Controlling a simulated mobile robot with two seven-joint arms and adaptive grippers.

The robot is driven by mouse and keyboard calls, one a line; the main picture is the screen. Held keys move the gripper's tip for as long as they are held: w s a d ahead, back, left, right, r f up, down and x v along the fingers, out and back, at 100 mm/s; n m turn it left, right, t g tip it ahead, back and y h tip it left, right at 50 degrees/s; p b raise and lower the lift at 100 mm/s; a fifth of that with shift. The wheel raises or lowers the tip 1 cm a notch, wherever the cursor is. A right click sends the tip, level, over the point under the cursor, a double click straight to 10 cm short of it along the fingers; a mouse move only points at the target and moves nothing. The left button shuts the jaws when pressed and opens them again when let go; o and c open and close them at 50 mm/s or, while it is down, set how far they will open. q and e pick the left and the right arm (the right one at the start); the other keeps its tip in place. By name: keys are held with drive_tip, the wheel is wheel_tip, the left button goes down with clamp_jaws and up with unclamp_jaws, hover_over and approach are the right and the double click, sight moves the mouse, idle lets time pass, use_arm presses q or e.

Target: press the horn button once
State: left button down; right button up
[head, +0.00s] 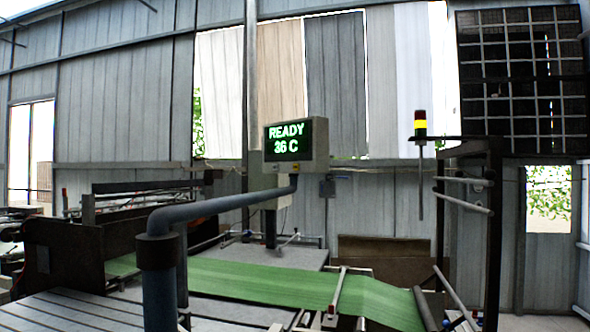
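A pale control panel (321,150) hangs at the middle of the view, its dark screen (288,140) showing "READY" and "36 C" in green. Small yellow and red marks sit along the panel's lower edge, under the screen. They are too small to tell whether one is the horn button. Neither of my grippers is in view.
A thick blue-grey pipe (215,207) runs from a post at the front to the panel. Green sheet (265,284) crosses the machine bed below. A signal lamp (420,124) stands right, beside a dark frame (493,230). Dark machinery (62,250) fills the left.

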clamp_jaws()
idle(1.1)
